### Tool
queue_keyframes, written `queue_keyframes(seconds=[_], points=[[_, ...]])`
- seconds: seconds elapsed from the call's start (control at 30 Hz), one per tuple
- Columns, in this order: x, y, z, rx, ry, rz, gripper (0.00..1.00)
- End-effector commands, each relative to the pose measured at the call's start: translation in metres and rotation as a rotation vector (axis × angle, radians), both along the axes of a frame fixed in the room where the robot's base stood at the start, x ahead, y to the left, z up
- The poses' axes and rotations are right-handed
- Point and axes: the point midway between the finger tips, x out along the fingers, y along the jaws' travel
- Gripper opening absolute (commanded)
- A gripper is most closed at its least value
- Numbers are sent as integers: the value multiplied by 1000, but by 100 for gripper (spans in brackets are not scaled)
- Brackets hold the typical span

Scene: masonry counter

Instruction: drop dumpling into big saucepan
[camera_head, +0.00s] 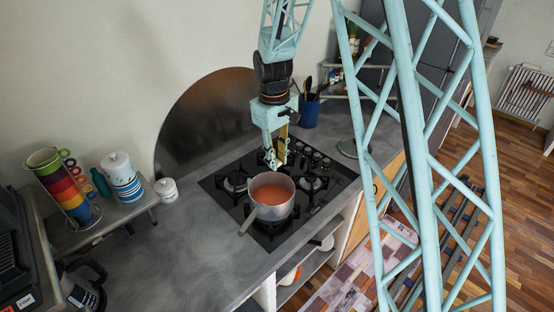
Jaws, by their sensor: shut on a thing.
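The big saucepan (273,212) is grey metal and stands on the black hob, holding an orange-red liquid. Its handle points to the lower left. My gripper (276,162) points down just above and behind the far rim of the saucepan in the picture. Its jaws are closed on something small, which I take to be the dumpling. The dumpling itself is too small and too covered by the fingers to make out clearly.
The hob (238,205) has several bare burners around the saucepan. A blue utensil pot (309,113) stands behind it. At left, a small shelf (85,231) bears stacked coloured cups (70,187) and a striped canister (122,178). The counter left of the hob is clear.

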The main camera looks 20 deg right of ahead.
Motion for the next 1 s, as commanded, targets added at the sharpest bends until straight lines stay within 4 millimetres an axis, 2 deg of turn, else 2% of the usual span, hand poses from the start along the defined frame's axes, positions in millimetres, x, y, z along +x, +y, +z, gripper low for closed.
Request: queue_keyframes(seconds=[0.27, 0.7, 1.0], points=[[0, 0, -13, 0, 1, 0, 12], [0, 0, -47, 0, 1, 0, 12], [0, 0, -59, 0, 1, 0, 12]])
